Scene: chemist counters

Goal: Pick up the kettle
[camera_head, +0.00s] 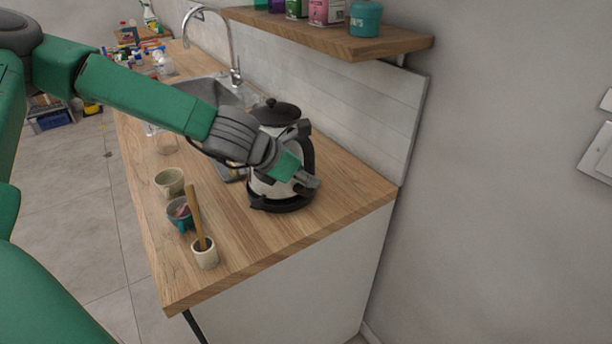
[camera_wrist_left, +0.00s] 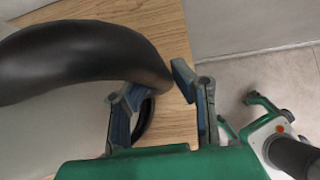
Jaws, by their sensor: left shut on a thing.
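The kettle (camera_head: 266,187) is pale with a black lid and a black handle (camera_head: 308,150). It stands upright on its black base (camera_head: 283,204) near the counter's right end. My left gripper (camera_head: 306,181) is at the handle side of the kettle, and its arm passes in front of the body. In the left wrist view the black handle (camera_wrist_left: 75,55) arcs across the upper left, beside and partly over the fingers of my left gripper (camera_wrist_left: 163,98). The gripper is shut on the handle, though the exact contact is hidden. My right gripper is not seen.
Two small cups (camera_head: 169,182) (camera_head: 180,215) and a mortar with a wooden pestle (camera_head: 204,254) stand along the counter's front edge. A sink with a tap (camera_head: 232,55) lies behind the kettle. A wooden shelf (camera_head: 330,37) with jars hangs above. The counter's right corner is clear.

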